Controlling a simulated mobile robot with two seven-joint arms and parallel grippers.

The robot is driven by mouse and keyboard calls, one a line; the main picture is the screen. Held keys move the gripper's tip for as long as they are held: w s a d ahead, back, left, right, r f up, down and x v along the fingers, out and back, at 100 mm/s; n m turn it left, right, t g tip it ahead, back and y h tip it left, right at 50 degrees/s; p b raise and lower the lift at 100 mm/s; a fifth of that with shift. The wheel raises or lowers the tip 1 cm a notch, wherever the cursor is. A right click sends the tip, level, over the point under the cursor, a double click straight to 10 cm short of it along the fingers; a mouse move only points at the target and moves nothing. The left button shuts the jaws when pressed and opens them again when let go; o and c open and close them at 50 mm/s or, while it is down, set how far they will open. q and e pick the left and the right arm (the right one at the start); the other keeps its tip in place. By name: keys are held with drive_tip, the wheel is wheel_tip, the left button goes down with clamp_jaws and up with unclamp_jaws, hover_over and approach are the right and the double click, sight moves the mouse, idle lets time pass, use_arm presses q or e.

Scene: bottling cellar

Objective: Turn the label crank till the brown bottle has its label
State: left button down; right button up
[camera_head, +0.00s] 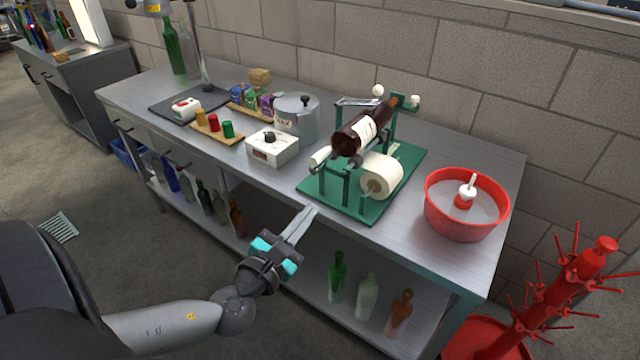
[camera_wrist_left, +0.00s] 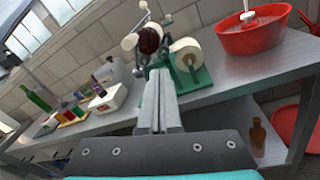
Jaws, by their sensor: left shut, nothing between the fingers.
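The brown bottle (camera_head: 346,141) lies on its side in the green labelling stand (camera_head: 366,212), with a white label patch (camera_head: 365,131) on its visible side. It also shows end-on in the left wrist view (camera_wrist_left: 150,38). A white label roll (camera_head: 383,174) sits in front of it. A white handle (camera_head: 320,157), which looks like the crank grip, sticks out at the stand's left side; it also shows in the left wrist view (camera_wrist_left: 130,41). My left gripper (camera_head: 309,211) is shut and empty, in front of the bench edge, below and apart from the handle. My right gripper is not in view.
A white box with a black knob (camera_head: 272,147) and a grey pot (camera_head: 297,115) stand left of the stand. A red tub (camera_head: 466,205) is to its right, and a red bottle tree (camera_head: 560,285) stands on the floor.

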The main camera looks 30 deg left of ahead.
sight(317, 160)
use_arm(q)
drive_tip(key=d+r+n+y+b, duration=0.1)
drive_tip(key=d+n+b, duration=0.15)
drive_tip(key=n, duration=0.75)
drive_tip(key=d+r+n+y+b, duration=0.1)
drive_tip(key=n+b, duration=0.2)
drive_tip(key=n, duration=0.8)
drive_tip(key=w+a+r+p, duration=0.1)
drive_tip(key=w+a, duration=0.4)
drive_tip(key=w, duration=0.4)
drive_tip(key=shift+a+r+t, duration=0.15)
drive_tip(key=shift+a+t, duration=0.15)
drive_tip(key=shift+a, duration=0.05)
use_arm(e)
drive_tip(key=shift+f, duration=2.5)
use_arm(q)
drive_tip(key=shift+p, duration=0.35)
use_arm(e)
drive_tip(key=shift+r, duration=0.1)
